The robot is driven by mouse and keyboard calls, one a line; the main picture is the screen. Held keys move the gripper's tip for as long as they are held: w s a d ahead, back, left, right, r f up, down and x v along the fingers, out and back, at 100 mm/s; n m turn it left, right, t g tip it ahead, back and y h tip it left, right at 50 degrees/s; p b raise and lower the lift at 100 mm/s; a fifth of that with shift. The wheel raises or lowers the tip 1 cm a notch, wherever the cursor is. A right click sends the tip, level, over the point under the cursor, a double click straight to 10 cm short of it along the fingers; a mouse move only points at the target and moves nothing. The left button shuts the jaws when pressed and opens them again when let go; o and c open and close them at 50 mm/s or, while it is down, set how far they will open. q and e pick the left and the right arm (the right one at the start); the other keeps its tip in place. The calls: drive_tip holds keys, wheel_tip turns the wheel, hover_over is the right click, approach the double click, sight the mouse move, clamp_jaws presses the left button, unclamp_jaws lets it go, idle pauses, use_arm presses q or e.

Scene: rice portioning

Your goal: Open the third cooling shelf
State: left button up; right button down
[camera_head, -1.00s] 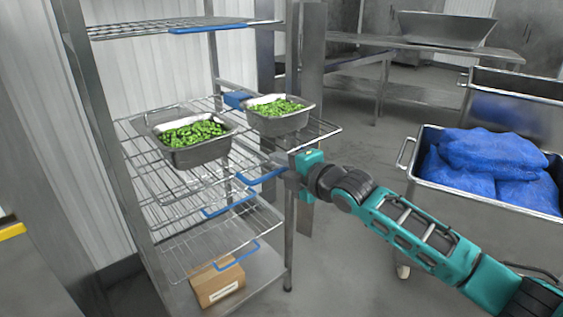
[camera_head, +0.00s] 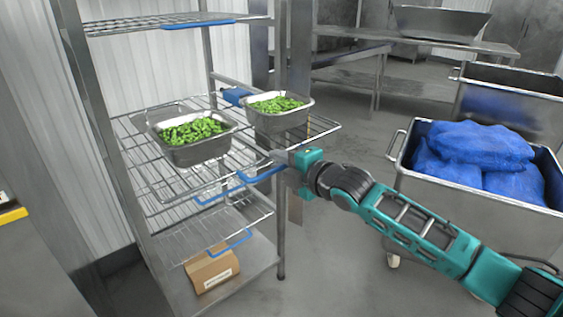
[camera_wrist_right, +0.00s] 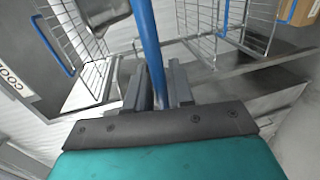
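A metal wire rack stands at the left in the head view, with several shelves, some with blue front handles. Below the shelf with trays (camera_head: 141,157), a blue handle (camera_head: 257,178) belongs to the cooling shelf at my right gripper (camera_head: 276,160). In the right wrist view this blue handle (camera_wrist_right: 147,40) runs between the two fingers (camera_wrist_right: 158,92), which look closed around it. Two lower shelves show blue handles, one just below (camera_head: 218,195) and one lower (camera_head: 229,243). My left gripper is not in view.
Two steel trays with green vegetables, a left one (camera_head: 200,153) and a right one (camera_head: 280,121), stand above the held handle. A cardboard box (camera_head: 213,270) sits at the rack's bottom. A cart with blue bags (camera_head: 408,150) stands at the right. Floor between is clear.

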drive_tip(key=c, duration=1.2)
unclamp_jaws()
drive_tip(key=shift+f, duration=0.45)
drive_tip(key=shift+o, duration=0.2)
drive_tip(key=shift+r, duration=0.1)
drive_tip(key=shift+r, duration=0.15)
drive_tip(key=v, duration=1.2)
drive_tip(key=shift+s+d, duration=0.25)
drive_tip(key=shift+s, duration=0.05)
drive_tip(key=s+f+m+h, duration=0.2)
drive_tip(key=s+f+m, duration=0.5)
drive_tip(key=f+m, duration=0.6)
drive_tip(key=s+d+f+m+g+h, duration=0.1)
drive_tip(key=s+d+f+m+h, duration=0.1)
drive_tip(key=s+f, duration=0.5)
drive_tip(key=s+d+f+m+g+h, duration=0.1)
drive_tip(key=s+d+f+m+h, duration=0.2)
drive_tip(key=s+f+m, duration=0.4)
drive_tip(key=shift+s+d+f+m, duration=0.3)
drive_tip(key=shift+s+d+f, duration=0.25)
drive_tip(key=shift+f, duration=0.1)
